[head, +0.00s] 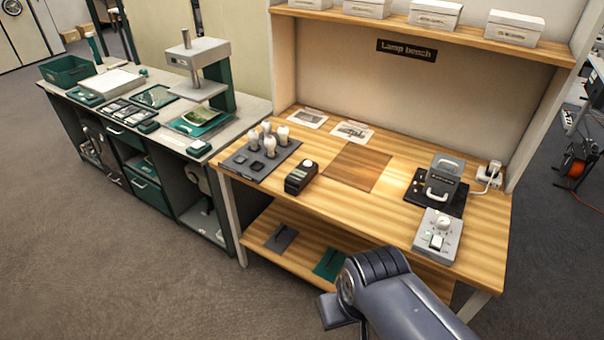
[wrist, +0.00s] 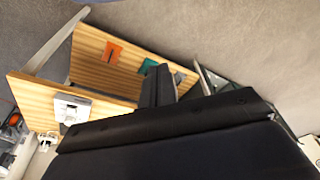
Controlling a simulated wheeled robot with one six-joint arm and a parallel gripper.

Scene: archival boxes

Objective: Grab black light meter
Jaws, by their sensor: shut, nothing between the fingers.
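The black light meter (head: 300,178) lies on the wooden lamp bench (head: 400,160), near its front edge and left of the middle. It has a pale round dome at its far end. My gripper (wrist: 158,84) shows in the wrist view with its dark fingers together and nothing between them. In the head view my arm is at the bottom right, in front of the bench and apart from the meter. I cannot make out the meter in the wrist view.
A grey tray with white bulbs (head: 262,158) stands just left of the meter. A brown mat (head: 357,167) lies to its right. A grey control box (head: 437,238) and lamp housing (head: 440,180) stand farther right. The lower shelf (wrist: 100,73) holds flat pieces.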

